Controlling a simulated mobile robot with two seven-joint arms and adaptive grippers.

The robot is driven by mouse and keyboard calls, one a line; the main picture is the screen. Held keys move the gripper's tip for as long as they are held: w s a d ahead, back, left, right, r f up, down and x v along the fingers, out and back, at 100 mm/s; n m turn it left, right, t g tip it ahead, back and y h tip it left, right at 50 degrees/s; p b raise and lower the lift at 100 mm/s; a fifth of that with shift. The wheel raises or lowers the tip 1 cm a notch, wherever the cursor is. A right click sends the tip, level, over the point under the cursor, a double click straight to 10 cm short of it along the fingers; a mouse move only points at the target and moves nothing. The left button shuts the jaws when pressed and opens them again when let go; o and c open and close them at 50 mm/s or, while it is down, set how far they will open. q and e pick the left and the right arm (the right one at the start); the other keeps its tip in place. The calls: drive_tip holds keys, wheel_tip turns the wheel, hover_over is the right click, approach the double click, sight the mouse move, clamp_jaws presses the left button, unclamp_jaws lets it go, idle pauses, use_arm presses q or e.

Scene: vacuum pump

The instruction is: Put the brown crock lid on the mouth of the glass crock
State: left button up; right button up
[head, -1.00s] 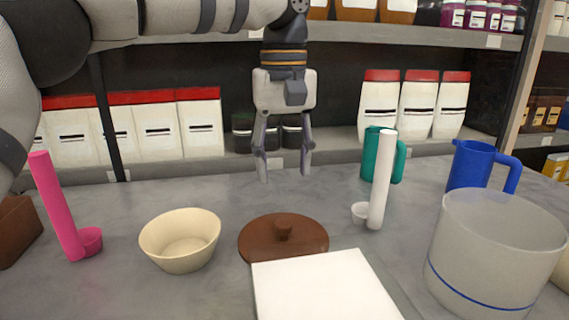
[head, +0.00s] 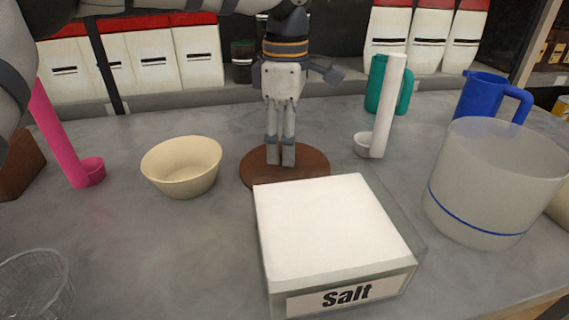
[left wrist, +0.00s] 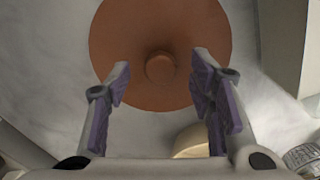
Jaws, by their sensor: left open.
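The brown crock lid (head: 312,166) lies flat on the grey counter, behind the salt box. In the left wrist view the lid (left wrist: 160,25) is a round disc, and its knob (left wrist: 160,68) shows between and just beyond my fingertips. My left gripper (head: 281,160) points down over the lid, open and empty, with its fingers hiding the knob in the head view; it also shows in the left wrist view (left wrist: 160,72). The glass crock (head: 490,185), cloudy with a blue line and an open top, stands at the right. My right gripper is not in view.
A white-topped salt box (head: 330,230) stands in front of the lid. A cream bowl (head: 182,168) and pink scoop (head: 62,140) are at left, a wire basket (head: 38,285) at front left. A white scoop (head: 388,110), green jug (head: 376,85) and blue jug (head: 480,98) stand behind.

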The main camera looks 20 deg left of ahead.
use_arm(q)
wheel_tip(320, 180, down, 3)
drive_tip(key=shift+r, duration=0.2)
clamp_jaws()
